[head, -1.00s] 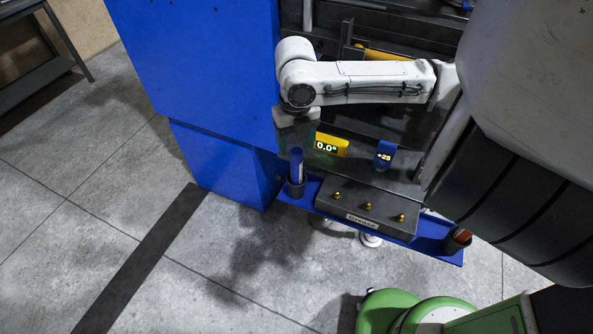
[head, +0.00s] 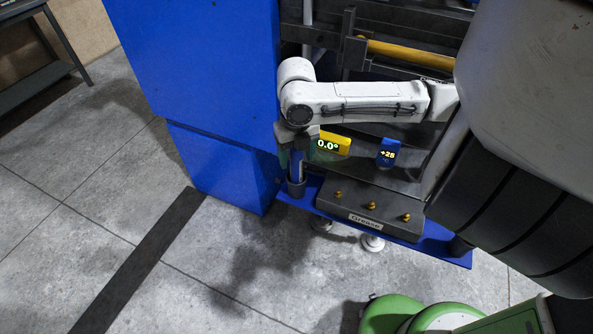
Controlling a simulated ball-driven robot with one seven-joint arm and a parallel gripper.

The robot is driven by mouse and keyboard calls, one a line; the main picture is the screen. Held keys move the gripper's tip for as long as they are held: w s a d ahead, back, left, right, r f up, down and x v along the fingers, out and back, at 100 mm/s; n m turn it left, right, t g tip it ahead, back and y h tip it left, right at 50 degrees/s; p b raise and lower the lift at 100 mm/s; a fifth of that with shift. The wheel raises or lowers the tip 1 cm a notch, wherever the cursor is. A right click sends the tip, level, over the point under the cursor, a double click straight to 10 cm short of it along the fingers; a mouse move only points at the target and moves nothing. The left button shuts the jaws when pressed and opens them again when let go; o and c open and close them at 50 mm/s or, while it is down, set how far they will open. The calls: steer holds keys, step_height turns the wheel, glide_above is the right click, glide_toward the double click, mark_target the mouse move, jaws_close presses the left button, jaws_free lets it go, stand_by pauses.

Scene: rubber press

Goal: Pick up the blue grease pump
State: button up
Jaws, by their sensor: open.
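The blue grease pump (head: 297,172) stands upright in a dark round holder (head: 296,188) at the left end of a blue shelf. Its upper end is partly hidden by my gripper. My gripper (head: 294,158) points down over the pump, with its fingers around or beside the pump's upper part; I cannot tell whether they touch it. The gripper is open.
A grey box labelled "Grease" (head: 371,207) with brass fittings sits right of the holder on the blue shelf (head: 458,250). A yellow display (head: 334,143) and a blue display (head: 387,153) stand close behind. A blue cabinet (head: 207,75) rises at left.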

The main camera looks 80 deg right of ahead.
steer(key=c, duration=1.1)
steer(key=shift+c, duration=0.2)
